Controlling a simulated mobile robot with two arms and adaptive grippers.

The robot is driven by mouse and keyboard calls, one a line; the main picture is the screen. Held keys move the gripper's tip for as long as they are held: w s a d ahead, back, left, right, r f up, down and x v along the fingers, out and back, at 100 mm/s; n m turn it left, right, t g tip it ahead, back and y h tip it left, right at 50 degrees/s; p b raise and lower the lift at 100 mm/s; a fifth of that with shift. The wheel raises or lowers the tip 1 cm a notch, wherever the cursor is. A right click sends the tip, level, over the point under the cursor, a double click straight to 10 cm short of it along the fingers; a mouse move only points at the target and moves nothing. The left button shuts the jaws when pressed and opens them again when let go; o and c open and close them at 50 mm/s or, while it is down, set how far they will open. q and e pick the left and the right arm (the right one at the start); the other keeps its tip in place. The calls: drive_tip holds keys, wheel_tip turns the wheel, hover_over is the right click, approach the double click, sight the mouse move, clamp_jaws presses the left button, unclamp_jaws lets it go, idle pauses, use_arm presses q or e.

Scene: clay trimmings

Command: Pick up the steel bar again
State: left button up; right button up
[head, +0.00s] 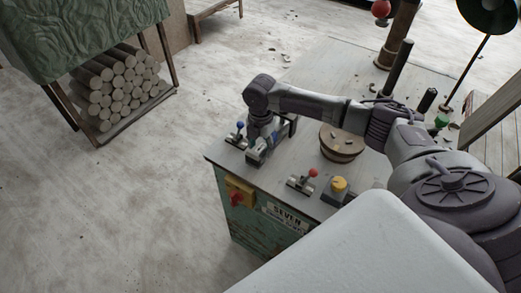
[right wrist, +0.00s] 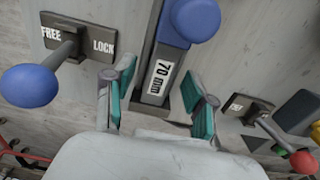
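A dark grey bar (right wrist: 165,65) with a "70 mm" label and a blue rounded end lies on the bench top in the right wrist view; it is the likeliest steel bar, though its metal cannot be told. My right gripper (right wrist: 158,80) is open, its teal-padded fingers on either side of the bar with gaps, so it is not gripping it. In the head view the right gripper (head: 262,152) points down at the bench's left end, and the arm hides most of the bar there. My left gripper is not in view.
A blue-knobbed FREE/LOCK lever (right wrist: 32,86) stands left of the fingers and a red-knobbed lever (right wrist: 303,161) right. On the bench (head: 226,158) are a round wooden tub (head: 342,152) and a yellow button (head: 338,186). A rack of clay rolls (head: 112,88) stands left across open floor.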

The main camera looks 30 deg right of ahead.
clamp_jaws()
drive_tip(key=shift+r, duration=0.1)
